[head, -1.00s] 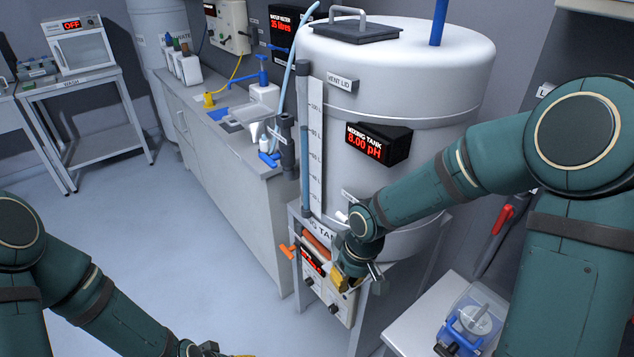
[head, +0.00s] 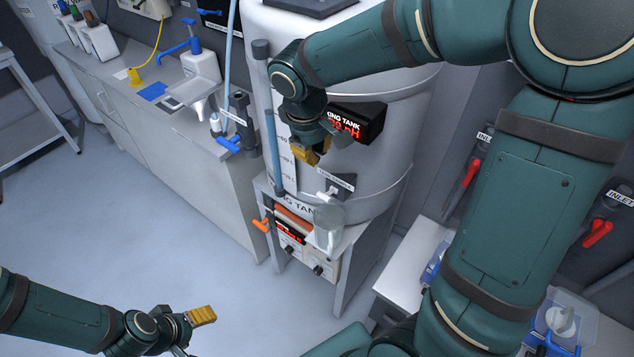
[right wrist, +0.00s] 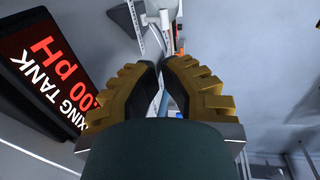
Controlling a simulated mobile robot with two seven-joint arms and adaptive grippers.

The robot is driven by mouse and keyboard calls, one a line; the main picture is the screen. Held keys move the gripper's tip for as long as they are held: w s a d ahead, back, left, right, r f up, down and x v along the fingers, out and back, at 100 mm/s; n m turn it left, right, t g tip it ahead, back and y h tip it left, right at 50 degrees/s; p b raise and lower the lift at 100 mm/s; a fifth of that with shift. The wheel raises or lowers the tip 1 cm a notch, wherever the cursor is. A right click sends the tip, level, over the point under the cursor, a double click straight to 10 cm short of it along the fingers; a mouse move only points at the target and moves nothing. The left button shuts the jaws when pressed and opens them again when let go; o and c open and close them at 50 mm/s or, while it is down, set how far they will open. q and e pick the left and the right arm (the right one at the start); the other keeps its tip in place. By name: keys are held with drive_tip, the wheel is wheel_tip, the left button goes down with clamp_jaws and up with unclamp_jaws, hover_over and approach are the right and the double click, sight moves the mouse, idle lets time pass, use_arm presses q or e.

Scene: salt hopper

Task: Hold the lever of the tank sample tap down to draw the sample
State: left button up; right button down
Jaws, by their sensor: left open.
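The mixing tank (head: 385,195) stands on a frame at centre. A dark tap (head: 342,186) sits low on its front under a small label; its lever is too small to make out clearly. A clear jug (head: 329,222) is just below the tap. My right gripper (head: 312,154) is in front of the tank, above and left of the tap, apart from it. In the right wrist view its two yellow-padded fingers (right wrist: 160,80) are close together with a narrow gap and nothing visible between them. My left gripper (head: 203,332) is open and empty, low over the floor.
The tank's black pH display (head: 355,122) juts out beside my right gripper. An orange handle (head: 262,225) sticks out left of the control box (head: 300,255) under the tank. A counter (head: 190,135) with a sink is at left. Open floor lies in front.

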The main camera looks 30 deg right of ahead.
sight(324, 197)
drive_tip(key=shift+f, duration=0.1)
drive_tip(key=f, duration=0.4)
drive_tip(key=d+f, duration=0.1)
drive_tip(key=f, duration=0.4)
drive_tip(key=w+d+f, duration=0.1)
drive_tip(key=f, duration=0.3)
drive_tip(key=shift+d+f+b, duration=0.2)
drive_tip(key=shift+f+b, duration=0.15)
drive_tip(key=shift+b, duration=0.05)
